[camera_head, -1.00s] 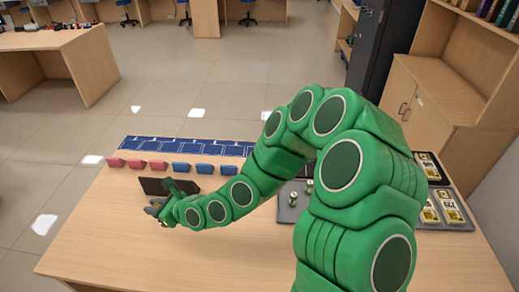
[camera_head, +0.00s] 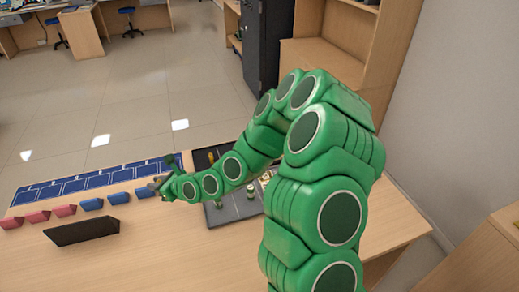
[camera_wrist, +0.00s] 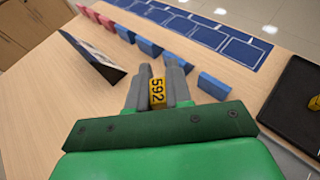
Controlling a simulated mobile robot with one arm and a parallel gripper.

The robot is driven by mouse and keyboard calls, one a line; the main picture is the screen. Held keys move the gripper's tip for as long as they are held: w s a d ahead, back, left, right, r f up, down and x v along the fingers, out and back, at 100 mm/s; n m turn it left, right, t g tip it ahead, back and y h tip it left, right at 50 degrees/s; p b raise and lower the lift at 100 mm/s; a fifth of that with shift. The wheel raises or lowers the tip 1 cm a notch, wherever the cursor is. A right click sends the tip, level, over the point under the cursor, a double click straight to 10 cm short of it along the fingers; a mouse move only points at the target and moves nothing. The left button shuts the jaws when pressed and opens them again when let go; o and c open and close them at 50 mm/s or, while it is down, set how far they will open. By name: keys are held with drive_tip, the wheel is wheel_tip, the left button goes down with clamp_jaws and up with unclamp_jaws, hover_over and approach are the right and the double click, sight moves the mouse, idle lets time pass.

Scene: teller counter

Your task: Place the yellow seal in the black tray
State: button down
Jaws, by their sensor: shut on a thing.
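A yellow seal (camera_wrist: 157,91) marked 592 is clamped between the grey fingers of my gripper (camera_wrist: 158,86) in the wrist view. In the head view my gripper (camera_head: 158,184) is above the counter beside the blue blocks, and the seal it holds is too small to make out. The black tray (camera_wrist: 294,84) is at the right edge of the wrist view, apart from my gripper, with another yellow piece (camera_wrist: 314,103) in it. In the head view the black tray (camera_head: 200,157) is partly hidden behind my arm.
A grey tray (camera_head: 216,215) with several small cylinders lies under my arm. Red blocks (camera_head: 37,216) and blue blocks (camera_head: 118,198) line up before a blue patterned strip (camera_head: 75,184). A dark upright panel (camera_head: 82,230) stands on the left. The front of the counter is clear.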

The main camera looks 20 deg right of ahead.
drive_tip(key=w+d+m+t+h, duration=0.2)
drive_tip(key=w+d, duration=0.1)
drive_tip(key=d, duration=1)
drive_tip(key=w+d+m+t+h, duration=0.1)
drive_tip(key=w+d+m+h, duration=0.2)
drive_tip(key=d, duration=1.1)
drive_tip(key=w+f, duration=0.2)
drive_tip(key=w, duration=0.2)
drive_tip(key=w+f, duration=0.3)
drive_tip(key=w, duration=0.1)
drive_tip(key=w+f, duration=0.3)
drive_tip(key=w, duration=0.1)
drive_tip(key=shift+w+f, duration=0.2)
drive_tip(key=shift+w, duration=0.1)
drive_tip(key=shift+w+f, duration=0.5)
drive_tip(key=shift+f, duration=1.7)
drive_tip(key=shift+f, duration=0.15)
drive_tip(key=c, duration=1)
unclamp_jaws()
drive_tip(key=shift+c, duration=0.2)
drive_tip(key=shift+r, duration=0.2)
